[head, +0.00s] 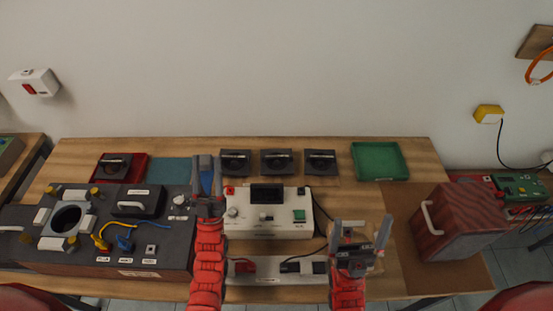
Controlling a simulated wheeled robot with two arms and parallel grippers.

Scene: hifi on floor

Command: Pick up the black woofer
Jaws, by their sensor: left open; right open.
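Several dark square units with bar handles, which may be the woofers, are on the table. One (114,168) lies in a red tray (144,169) at the back left. Three more stand in a row behind the white box: a left one (236,168), a middle one (277,167) and a right one (320,167). My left gripper (207,168) is open, left of the row, with nothing seen between its fingers. My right gripper (357,228) is open in front of the row, over the table right of the white box. I cannot tell which unit is the black woofer.
A white box (270,228) with a display stands in the middle. A green tray (379,161) is at the back right. A reddish wooden box (452,222) stands at the right.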

